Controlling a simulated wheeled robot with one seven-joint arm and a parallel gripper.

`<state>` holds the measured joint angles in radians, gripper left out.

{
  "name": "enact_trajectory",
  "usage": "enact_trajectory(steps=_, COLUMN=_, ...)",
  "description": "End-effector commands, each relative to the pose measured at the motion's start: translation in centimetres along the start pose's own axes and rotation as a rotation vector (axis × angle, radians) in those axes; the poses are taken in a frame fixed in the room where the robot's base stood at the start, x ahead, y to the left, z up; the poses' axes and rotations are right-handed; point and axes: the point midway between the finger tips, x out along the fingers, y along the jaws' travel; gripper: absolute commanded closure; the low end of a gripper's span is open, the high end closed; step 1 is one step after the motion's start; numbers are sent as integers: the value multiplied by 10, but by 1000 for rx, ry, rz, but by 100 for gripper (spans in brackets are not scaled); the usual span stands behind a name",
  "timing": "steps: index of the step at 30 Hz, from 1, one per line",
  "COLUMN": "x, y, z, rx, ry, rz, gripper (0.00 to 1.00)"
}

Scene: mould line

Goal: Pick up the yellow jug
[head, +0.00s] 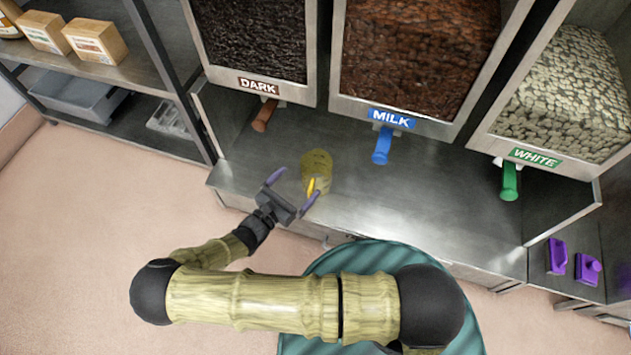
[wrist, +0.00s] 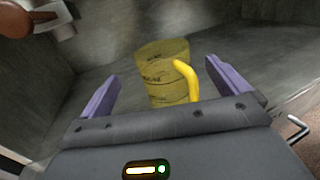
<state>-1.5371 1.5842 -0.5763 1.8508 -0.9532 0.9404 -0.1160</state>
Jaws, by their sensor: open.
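The yellow jug (head: 316,168) stands on the metal counter below the dispensers, between the DARK and MILK spouts. It is see-through yellow with dark markings and a bright yellow handle. My gripper (head: 296,186) is open just in front of it, on the near side. In the wrist view the jug (wrist: 163,75) shows ahead of my open purple fingers (wrist: 165,85), between them in the picture. Its handle (wrist: 188,80) faces me, a little right of centre. The jug's bottom is hidden behind my gripper body in the wrist view. No finger clearly touches it.
The brown DARK spout (head: 265,115), blue MILK spout (head: 382,145) and green WHITE spout (head: 510,181) hang over the counter (head: 430,205). A shelf (head: 135,65) with boxes stands at left. Purple items (head: 572,262) sit at right. A drawer handle (wrist: 297,128) shows at right in the wrist view.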

Motion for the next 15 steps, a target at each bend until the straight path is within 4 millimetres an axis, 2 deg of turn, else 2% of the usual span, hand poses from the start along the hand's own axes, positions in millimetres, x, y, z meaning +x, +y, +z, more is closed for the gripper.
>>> enact_trajectory(steps=3, x=10, y=0, z=-1, rx=-1, ry=0, rz=0, gripper=0)
enact_trajectory(steps=15, x=14, y=0, z=-2, rx=-1, ry=0, rz=0, gripper=0)
